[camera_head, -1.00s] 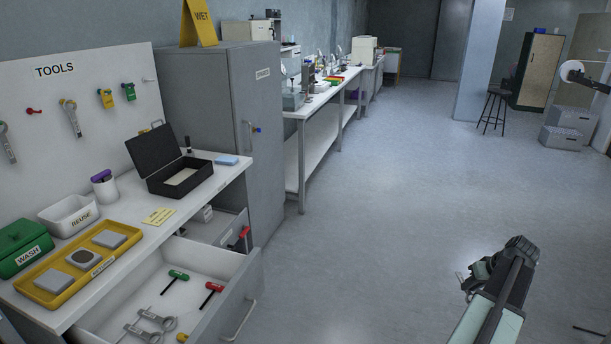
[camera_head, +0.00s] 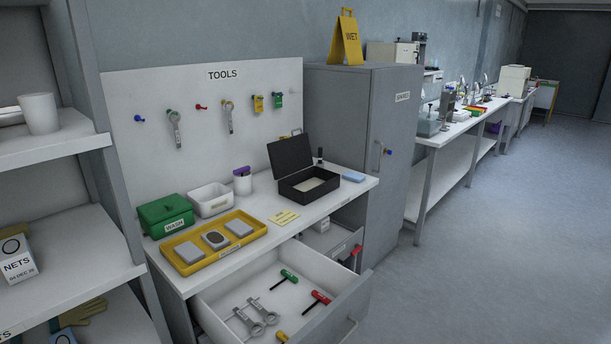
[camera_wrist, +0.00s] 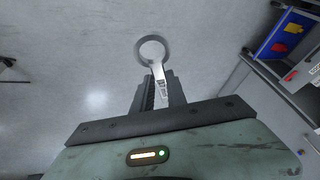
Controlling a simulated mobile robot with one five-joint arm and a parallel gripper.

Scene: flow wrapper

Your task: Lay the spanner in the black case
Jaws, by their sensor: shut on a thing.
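The spanner (camera_wrist: 159,74) is a grey tool with a ring end, seen in the wrist view. My gripper (camera_wrist: 158,90) is shut on its shank, and the ring sticks out past the fingertips over bare floor. The black case (camera_head: 318,191) stands on the white bench in the head view, its lid raised at the back and a pale patch showing inside. My gripper is outside the head view, and the case does not clearly show in the wrist view.
Below the bench a drawer (camera_head: 345,309) stands open with several tools in it. A yellow tray (camera_head: 199,264), a green box (camera_head: 165,215) and a white bin (camera_head: 210,200) stand left of the case. A grey cabinet (camera_head: 397,150) is to its right. Open floor lies at right.

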